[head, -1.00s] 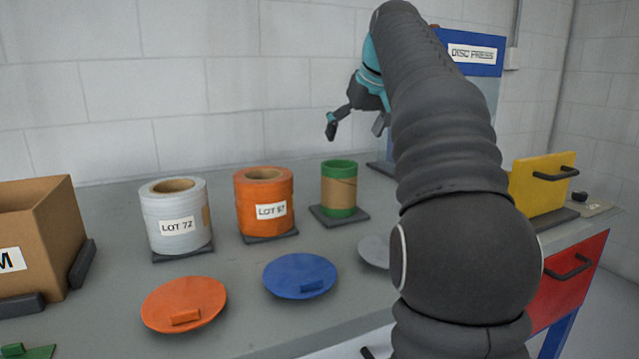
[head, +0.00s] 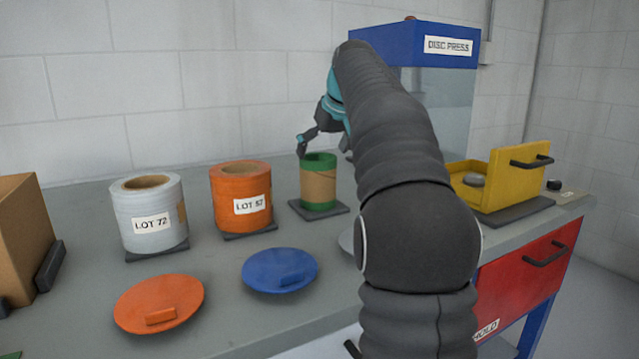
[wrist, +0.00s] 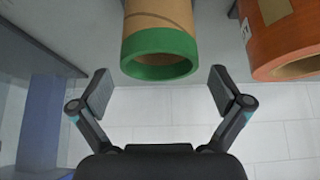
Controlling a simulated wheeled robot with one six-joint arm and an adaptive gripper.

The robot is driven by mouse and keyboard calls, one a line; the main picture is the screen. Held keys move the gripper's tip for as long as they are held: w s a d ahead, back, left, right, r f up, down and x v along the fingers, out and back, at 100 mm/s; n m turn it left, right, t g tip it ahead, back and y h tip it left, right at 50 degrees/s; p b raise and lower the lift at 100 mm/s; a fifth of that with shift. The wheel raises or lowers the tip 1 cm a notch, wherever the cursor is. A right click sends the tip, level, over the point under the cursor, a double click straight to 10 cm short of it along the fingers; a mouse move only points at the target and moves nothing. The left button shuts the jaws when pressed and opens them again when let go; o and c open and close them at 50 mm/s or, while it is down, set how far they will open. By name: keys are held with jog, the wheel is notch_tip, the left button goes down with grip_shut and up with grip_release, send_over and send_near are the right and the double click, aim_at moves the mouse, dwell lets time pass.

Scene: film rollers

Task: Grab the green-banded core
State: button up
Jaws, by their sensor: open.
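The green-banded core (head: 318,187) is a brown cardboard tube with a green band at top and bottom. It stands upright on a dark square pad (head: 336,210) on the bench. My gripper (head: 323,147) is open and empty just above and behind its top rim in the head view, partly hidden by my arm. In the wrist view the core (wrist: 160,45) shows with its green rim between and just beyond the two open fingertips of my gripper (wrist: 161,88). The fingers do not appear to touch it.
An orange roll (head: 240,197) stands left of the core, and also shows close by in the wrist view (wrist: 284,38). A grey roll (head: 148,212), a cardboard box (head: 22,230), orange (head: 158,303) and blue lids (head: 280,270), a yellow tray (head: 500,185) and the disc press (head: 440,90) surround it.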

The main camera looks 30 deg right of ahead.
jog(key=x, duration=0.4)
jog(key=shift+w+f+b, duration=0.1)
jog(key=shift+f+b, duration=0.15)
jog(key=shift+b, duration=0.05)
jog(key=c, duration=1)
jog(key=shift+r, duration=0.1)
